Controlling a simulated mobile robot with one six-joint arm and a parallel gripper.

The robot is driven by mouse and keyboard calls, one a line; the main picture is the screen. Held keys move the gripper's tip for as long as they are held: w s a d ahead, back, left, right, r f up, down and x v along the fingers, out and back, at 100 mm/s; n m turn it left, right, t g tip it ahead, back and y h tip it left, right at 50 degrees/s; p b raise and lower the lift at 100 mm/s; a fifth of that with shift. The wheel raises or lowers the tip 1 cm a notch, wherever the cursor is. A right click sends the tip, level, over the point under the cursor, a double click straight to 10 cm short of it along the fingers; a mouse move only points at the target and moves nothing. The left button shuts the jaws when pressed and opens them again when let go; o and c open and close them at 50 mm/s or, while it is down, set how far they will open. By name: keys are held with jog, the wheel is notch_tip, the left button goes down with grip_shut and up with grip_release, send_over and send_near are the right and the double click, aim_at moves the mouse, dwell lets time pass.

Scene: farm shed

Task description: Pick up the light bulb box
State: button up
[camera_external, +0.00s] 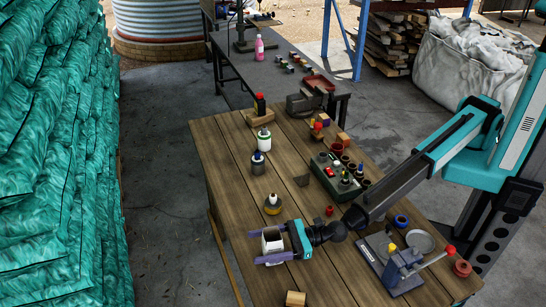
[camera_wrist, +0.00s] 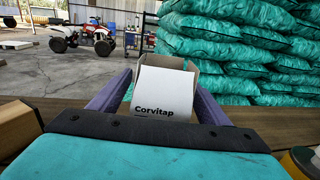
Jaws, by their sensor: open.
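The light bulb box appears to be the small white carton (camera_external: 271,240) near the left edge of the wooden table. In the wrist view the carton (camera_wrist: 165,92) shows the printed word "Corvitap" and a raised flap at its top. My gripper (camera_external: 270,244) is open, with one purple finger on each side of the carton. In the wrist view my gripper (camera_wrist: 160,95) has the carton between its fingers, close to both; I cannot tell whether they touch it. The lower part of the carton is hidden behind the gripper body.
A wooden block (camera_external: 295,298) lies at the near side, and a yellow-based bottle (camera_external: 273,204) stands just beyond the gripper. A green crate (camera_external: 336,178) and a vice-like tool (camera_external: 400,268) stand further right. Teal sacks (camera_external: 55,160) are stacked left of the wooden table (camera_external: 228,165).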

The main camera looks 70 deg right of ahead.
jog(key=c, duration=1.1)
jog(key=shift+c, duration=0.2)
jog(key=shift+r, duration=0.1)
jog(key=shift+r+b, duration=0.4)
jog(key=shift+r, duration=0.25)
jog(key=shift+r+b, duration=0.4)
jog(key=shift+r, duration=0.5)
jog(key=s+d+r+b, duration=0.1)
jog(key=s+d+b, duration=0.3)
jog(key=s+d, duration=0.6)
jog(key=shift+s+d+r, duration=0.15)
jog(key=shift+d+r, duration=0.2)
jog(key=shift+d, duration=0.8)
